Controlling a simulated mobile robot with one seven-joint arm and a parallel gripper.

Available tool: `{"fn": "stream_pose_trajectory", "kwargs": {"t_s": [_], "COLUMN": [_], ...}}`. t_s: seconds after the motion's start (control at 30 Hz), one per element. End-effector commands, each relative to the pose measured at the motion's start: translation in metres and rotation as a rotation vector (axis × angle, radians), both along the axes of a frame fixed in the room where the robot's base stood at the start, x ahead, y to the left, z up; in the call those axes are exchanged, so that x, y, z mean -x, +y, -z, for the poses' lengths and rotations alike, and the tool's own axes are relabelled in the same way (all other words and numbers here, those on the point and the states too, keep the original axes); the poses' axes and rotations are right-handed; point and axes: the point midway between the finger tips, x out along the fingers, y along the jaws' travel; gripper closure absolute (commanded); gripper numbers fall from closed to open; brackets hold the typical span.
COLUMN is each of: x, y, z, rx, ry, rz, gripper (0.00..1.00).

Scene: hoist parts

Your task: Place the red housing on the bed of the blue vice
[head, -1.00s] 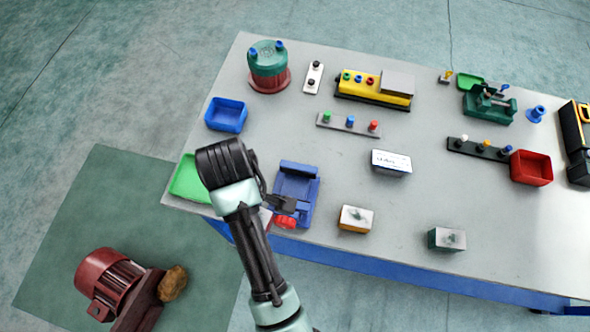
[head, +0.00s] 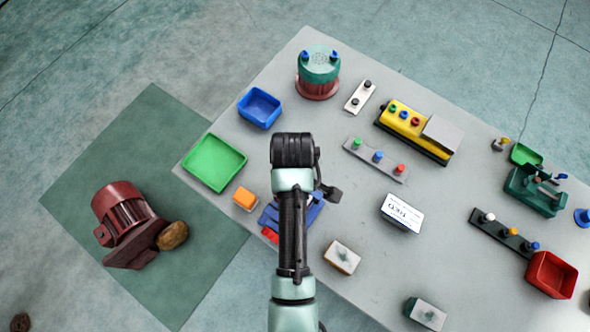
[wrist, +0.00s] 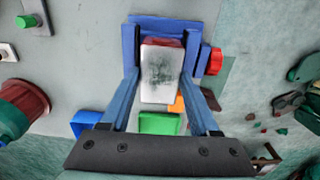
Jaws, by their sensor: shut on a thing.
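The blue vice (head: 268,215) stands near the table's front left edge, with a red knob (head: 270,236). My arm covers much of it in the head view. In the wrist view the vice (wrist: 165,24) lies straight beyond my fingers, its red knob (wrist: 215,61) to the right. My gripper (wrist: 162,75) is shut on the red housing (wrist: 162,72), with a finger on each side. Its pale top plate faces the camera and a strip of red shows at its far edge. The housing appears over the vice; whether it touches the bed cannot be told.
An orange block (head: 244,198), a green tray (head: 214,162) and a blue tray (head: 259,107) lie left of the vice. Two pale-topped blocks (head: 342,257) (head: 426,313) and a labelled box (head: 401,213) stand to the right. A dark red motor (head: 126,222) lies on the floor mat.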

Motion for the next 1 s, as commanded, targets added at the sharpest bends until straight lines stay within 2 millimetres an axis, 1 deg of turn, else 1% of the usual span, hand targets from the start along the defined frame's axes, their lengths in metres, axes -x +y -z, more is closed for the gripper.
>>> {"fn": "stream_pose_trajectory", "kwargs": {"t_s": [0.3, 0.4, 0.63, 0.73, 0.77, 0.9, 0.93, 1.0], "x": [0.0, -0.001, -0.001, 0.0, 0.0, 0.0, 0.0, 0.0], "y": [0.0, 0.0, 0.0, 0.0, 0.0, 0.0, 0.0, 0.0], "z": [0.038, 0.043, 0.043, 0.046, 0.047, 0.046, 0.046, 0.046], "rx": [-0.001, 0.0, 0.0, 0.0, 0.0, 0.001, 0.001, 0.001], "ry": [0.001, -0.003, -0.003, -0.002, 0.0, -0.001, -0.001, -0.001], "rz": [0.001, 0.001, 0.001, 0.002, 0.002, 0.001, 0.001, 0.001], "gripper": [1.0, 1.0, 1.0, 1.0, 0.36, 0.11, 0.08, 0.08]}}
